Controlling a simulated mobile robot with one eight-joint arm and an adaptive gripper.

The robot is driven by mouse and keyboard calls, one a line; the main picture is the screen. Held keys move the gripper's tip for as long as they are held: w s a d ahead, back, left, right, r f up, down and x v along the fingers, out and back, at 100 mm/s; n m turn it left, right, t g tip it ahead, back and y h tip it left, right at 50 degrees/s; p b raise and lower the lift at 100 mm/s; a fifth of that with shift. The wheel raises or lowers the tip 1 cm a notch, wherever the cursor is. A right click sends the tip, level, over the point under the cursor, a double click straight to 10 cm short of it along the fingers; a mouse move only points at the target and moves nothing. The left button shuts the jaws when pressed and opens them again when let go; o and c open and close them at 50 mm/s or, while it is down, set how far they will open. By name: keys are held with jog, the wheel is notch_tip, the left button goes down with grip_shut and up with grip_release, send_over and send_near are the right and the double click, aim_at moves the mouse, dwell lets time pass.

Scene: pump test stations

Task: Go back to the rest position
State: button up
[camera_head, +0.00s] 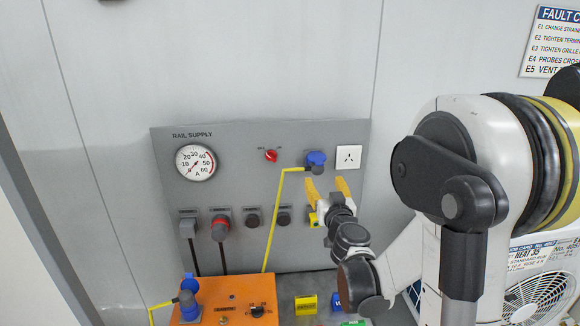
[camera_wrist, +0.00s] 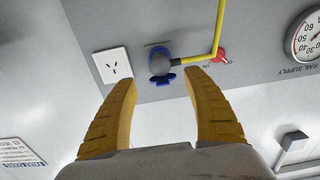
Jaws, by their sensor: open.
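My gripper (camera_head: 326,188) is open, with its two yellow fingers pointing up in front of the grey rail supply panel (camera_head: 300,232). Nothing shows between the fingers. In the head view it stands just below the blue plug (camera_head: 316,160) and the white wall socket (camera_head: 349,158). In the wrist view the open gripper (camera_wrist: 162,82) has the blue plug (camera_wrist: 160,66) ahead, between and beyond the fingertips, with a visible space apart. A yellow cable (camera_head: 276,218) runs from this plug downward. My arm hides the lower right part of the panel.
A round gauge (camera_head: 195,162) and a red switch (camera_head: 271,156) sit on the panel, with several dark plugs (camera_head: 252,218) below. An orange box (camera_head: 222,303) with a blue connector (camera_head: 189,300) stands at the bottom. Small yellow (camera_head: 306,305) and blue blocks lie beside it. A fan unit (camera_head: 540,290) is at right.

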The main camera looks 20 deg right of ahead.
jog(key=s+a+f+n+g+y+b, duration=0.1)
jog(key=s+a+f+g+b, duration=0.2)
jog(key=s+a+f+b, duration=0.3)
jog(key=s+a+f+n+g+y+b, duration=0.1)
jog(key=s+a+f+g+b, duration=0.3)
jog(key=s+f, duration=0.5)
jog(key=s+a+f+n+g+y+b, duration=0.1)
jog(key=s+a+f+g+y+b, duration=0.2)
jog(key=s+a+f+b, duration=0.5)
jog(key=s, duration=0.5)
jog(key=shift+s+a+f, duration=0.2)
jog(key=shift+s+a, duration=0.05)
jog(key=shift+a, duration=0.05)
